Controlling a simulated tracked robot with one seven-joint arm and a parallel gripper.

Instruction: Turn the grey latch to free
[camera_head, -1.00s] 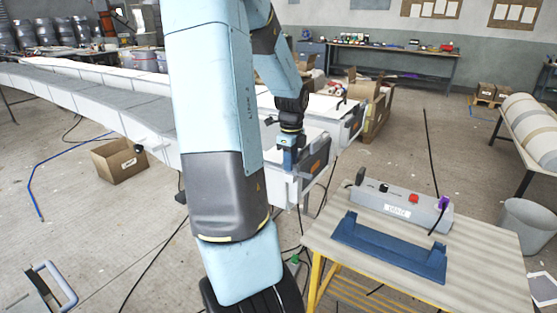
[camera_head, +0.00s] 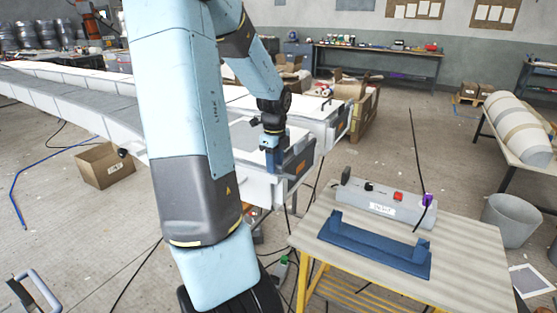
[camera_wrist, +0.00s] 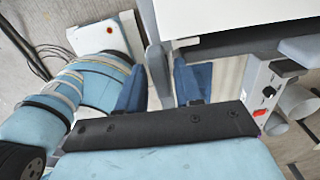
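The grey latch (camera_wrist: 157,68) appears to be the grey bar at the edge of a white mould (camera_wrist: 230,15) in the wrist view. My gripper (camera_wrist: 162,88) has its two blue fingers apart, one on each side of the bar. A gap shows between the bar and the right finger; whether the left finger touches it I cannot tell. In the head view my gripper (camera_head: 273,158) points down at the near end of the white mould (camera_head: 262,186). The latch cannot be made out there.
A table (camera_head: 460,262) at the right carries a grey control box (camera_head: 375,203) with a red button and a blue bracket (camera_head: 375,245). A cardboard box (camera_head: 105,165) stands on the floor at left. Cables lie around the mould's end and the table.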

